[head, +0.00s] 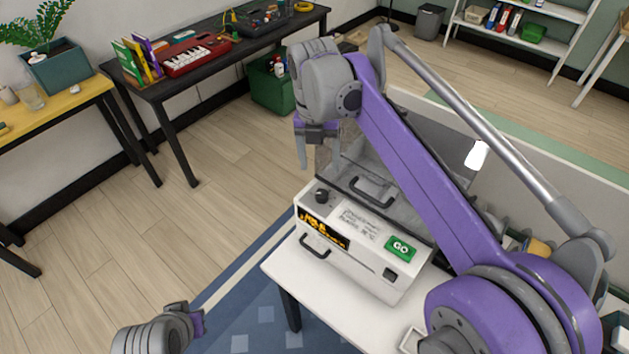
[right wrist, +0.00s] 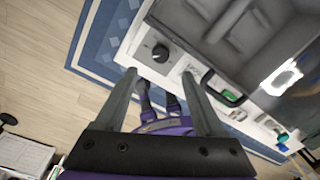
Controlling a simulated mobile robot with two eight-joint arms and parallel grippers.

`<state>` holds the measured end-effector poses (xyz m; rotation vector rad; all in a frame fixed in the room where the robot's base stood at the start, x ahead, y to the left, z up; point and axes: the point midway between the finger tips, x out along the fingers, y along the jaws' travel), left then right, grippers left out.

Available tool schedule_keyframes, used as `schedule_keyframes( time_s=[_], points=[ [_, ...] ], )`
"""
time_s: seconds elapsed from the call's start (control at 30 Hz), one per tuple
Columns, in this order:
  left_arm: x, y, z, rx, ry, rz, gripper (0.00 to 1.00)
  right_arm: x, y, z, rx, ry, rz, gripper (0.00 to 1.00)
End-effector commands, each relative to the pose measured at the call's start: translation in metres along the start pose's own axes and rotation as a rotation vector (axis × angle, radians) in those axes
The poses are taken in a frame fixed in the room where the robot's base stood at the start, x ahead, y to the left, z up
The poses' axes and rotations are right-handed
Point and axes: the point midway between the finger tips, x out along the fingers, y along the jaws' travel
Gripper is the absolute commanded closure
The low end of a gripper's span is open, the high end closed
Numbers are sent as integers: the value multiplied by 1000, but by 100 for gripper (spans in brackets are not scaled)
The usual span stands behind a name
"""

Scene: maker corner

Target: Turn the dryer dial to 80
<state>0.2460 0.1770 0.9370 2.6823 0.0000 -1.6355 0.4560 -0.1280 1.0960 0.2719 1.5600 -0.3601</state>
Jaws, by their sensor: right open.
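The dryer (head: 355,250) is a white box with a clear lid, on a white table. Its black round dial (head: 321,196) is on the top left of the front panel, and it also shows in the right wrist view (right wrist: 160,53). An orange display (head: 323,231) and a green GO button (head: 400,249) are on the panel. The display's reading is too small to make out. My right gripper (head: 318,155) is open and empty above the dial, apart from it; in the right wrist view the dial lies just beyond and between the fingertips. My left gripper (head: 197,322) is low at the left, its jaws unclear.
The dryer has a lid handle (head: 371,191) and a front handle (head: 315,246). The white table (head: 285,273) stands on a blue rug (head: 235,300). Floor between is clear.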

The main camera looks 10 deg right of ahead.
Motion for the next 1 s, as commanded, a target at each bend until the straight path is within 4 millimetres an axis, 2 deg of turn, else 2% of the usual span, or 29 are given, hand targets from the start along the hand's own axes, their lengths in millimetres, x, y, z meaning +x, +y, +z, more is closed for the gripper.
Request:
schedule_keyframes(
  time_s=[0.3, 0.5, 0.67, 0.9, 0.93, 1.0],
  points=[
    [5, 0, 5, 0, -4, 0, 100, 61, 0, 0, 3, -1, 1, 29],
    [6, 0, 6, 0, -5, 0, 100, 87, 0, 0, 3, -1, 1, 29],
    [7, 0, 6, 0, -5, 0, 100, 95, 0, 0, 3, -1, 1, 29],
    [7, 0, 6, 0, -5, 0, 100, 96, 0, 0, 3, -1, 1, 29],
    [7, 0, 6, 0, -5, 0, 100, 96, 0, 0, 3, -1, 1, 31],
    [7, 0, 6, 0, -5, 0, 100, 96, 0, 0, 3, -1, 1, 43]
  ],
)
